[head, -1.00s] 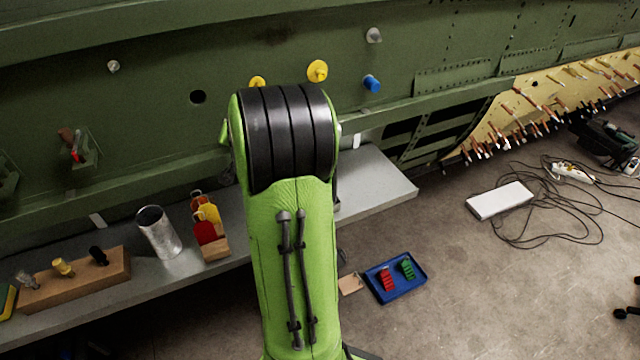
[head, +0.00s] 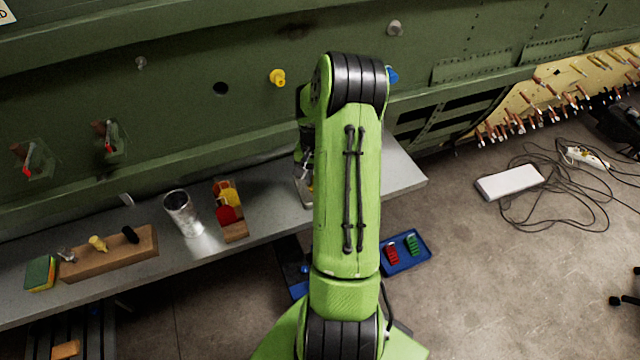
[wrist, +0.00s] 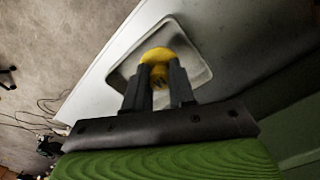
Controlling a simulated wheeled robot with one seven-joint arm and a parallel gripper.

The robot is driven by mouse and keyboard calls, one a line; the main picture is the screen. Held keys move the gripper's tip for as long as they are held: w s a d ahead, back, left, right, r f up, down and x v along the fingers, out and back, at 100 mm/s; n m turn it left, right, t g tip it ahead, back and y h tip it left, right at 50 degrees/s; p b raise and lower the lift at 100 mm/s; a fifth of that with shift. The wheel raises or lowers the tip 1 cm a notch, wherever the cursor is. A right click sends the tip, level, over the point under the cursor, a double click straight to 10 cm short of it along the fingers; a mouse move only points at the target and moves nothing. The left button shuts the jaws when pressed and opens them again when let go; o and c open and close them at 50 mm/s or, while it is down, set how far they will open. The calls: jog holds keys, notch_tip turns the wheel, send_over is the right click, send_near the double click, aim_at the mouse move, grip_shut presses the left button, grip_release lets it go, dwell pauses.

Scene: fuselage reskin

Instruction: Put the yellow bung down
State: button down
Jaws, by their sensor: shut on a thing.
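The yellow bung (wrist: 157,58) is between the two dark fingers of my gripper (wrist: 159,80) in the wrist view. The gripper is shut on it. The bung is over a pale shallow square tray (wrist: 194,52) on the grey shelf (wrist: 240,38). I cannot tell whether the bung touches the tray floor. In the head view my green arm hides the gripper and the held bung. Another yellow bung (head: 277,77) sits in the green fuselage skin, left of my arm.
On the shelf (head: 400,175) stand a metal cup (head: 181,212), red and yellow items (head: 228,205), and a wooden block (head: 115,254) with small plugs. A blue plug (head: 392,75) shows on the skin right of my arm. A blue tray (head: 409,262) lies on the floor.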

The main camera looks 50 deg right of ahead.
jog(key=shift+f, duration=2)
jog(key=shift+f, duration=0.1)
